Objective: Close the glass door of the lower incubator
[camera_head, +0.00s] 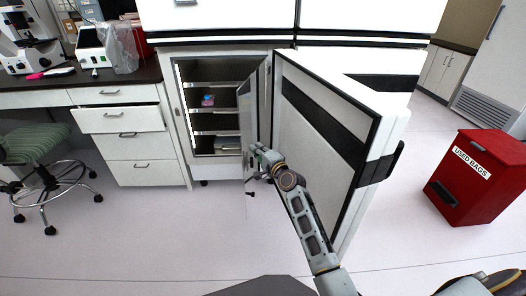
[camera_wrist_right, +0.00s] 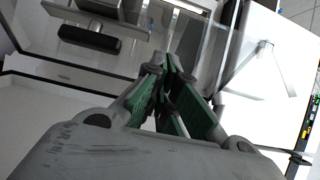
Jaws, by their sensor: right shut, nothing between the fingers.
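The lower incubator (camera_head: 174,105) stands open, with shelves inside. Its glass door (camera_head: 247,125) is swung outward, seen nearly edge-on at the right side of the opening. The thick outer door (camera_head: 312,128) is also swung wide open, to the right of the glass door. My right gripper (camera_head: 251,168) is shut with nothing in it, at the lower part of the glass door; I cannot tell whether it touches. In the right wrist view its green-padded fingers (camera_wrist_right: 174,78) are together, with a clear pane (camera_wrist_right: 212,50) close beyond the tips. My left gripper is not in view.
A small coloured item (camera_head: 208,100) lies on an incubator shelf. A drawer (camera_head: 117,119) is pulled out at left, near a green stool (camera_head: 38,145). A red bin (camera_head: 476,180) stands at right. The floor in front is clear.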

